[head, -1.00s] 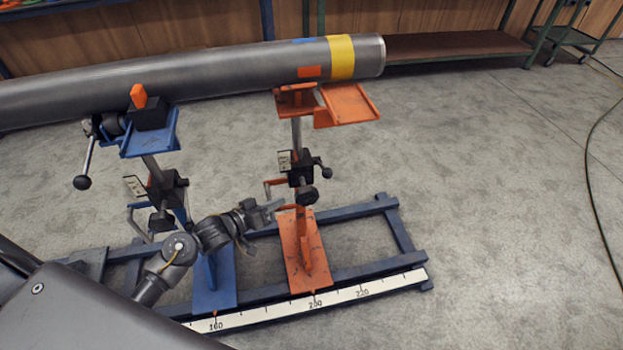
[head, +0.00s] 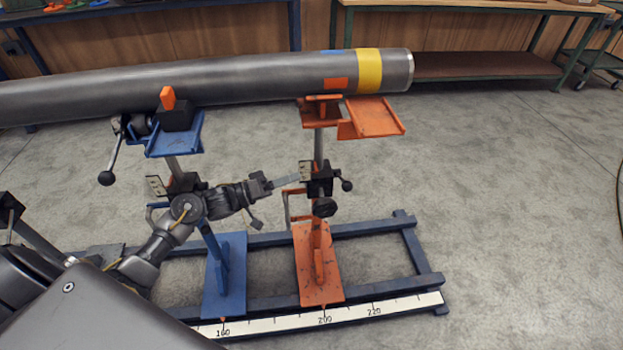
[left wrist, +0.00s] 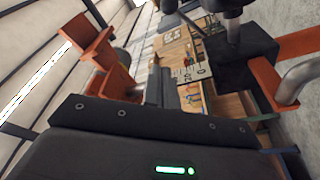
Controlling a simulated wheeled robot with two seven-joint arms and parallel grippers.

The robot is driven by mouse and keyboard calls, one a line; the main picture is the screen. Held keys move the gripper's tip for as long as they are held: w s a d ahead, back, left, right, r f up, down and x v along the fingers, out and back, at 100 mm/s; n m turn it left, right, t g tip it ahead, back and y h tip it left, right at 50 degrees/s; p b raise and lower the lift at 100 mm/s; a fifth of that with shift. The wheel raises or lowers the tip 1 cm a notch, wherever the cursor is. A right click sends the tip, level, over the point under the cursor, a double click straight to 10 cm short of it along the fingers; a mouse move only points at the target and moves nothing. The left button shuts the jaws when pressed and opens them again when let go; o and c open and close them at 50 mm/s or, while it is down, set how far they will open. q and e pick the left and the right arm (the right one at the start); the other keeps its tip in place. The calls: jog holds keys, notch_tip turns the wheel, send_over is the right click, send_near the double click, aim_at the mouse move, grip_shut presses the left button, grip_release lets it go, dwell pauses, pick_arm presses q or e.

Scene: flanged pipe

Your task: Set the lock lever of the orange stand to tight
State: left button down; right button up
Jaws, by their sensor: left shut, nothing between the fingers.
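The orange stand (head: 318,265) is upright on the blue base frame, with a black clamp block (head: 319,181) on its post. A short arm with a black ball knob (head: 347,185) sticks out to the right of the block, and a larger black knob (head: 325,207) sits below it. I cannot tell which is the lock lever or its setting. A small marked plate (head: 304,170) is on the block's left side. My left gripper (head: 288,181) is shut and empty, its tip close left of the block; contact is unclear. The left wrist view shows its fingers (left wrist: 161,86) near the block (left wrist: 240,58).
The grey pipe (head: 240,78) spans overhead, above the orange cradle (head: 370,118) and the blue stand (head: 225,275). The blue stand's lever (head: 112,160) hangs at left. An orange bent handle (head: 287,206) is below my gripper.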

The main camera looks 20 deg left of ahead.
aim_at(342, 179)
pick_arm(q)
jog(key=shift+w+d+f+b, duration=0.15)
jog(key=shift+w+d, duration=0.65)
jog(key=shift+d, duration=0.85)
jog(key=shift+w+d+f+b, duration=0.15)
jog(key=shift+w+d, duration=0.7)
jog(key=shift+d, duration=0.75)
jog(key=shift+w+d+f+b, duration=0.15)
jog(key=shift+w+d, duration=0.65)
jog(key=shift+d, duration=0.85)
pick_arm(e)
jog(key=shift+v, duration=0.95)
jog(key=shift+f, duration=0.1)
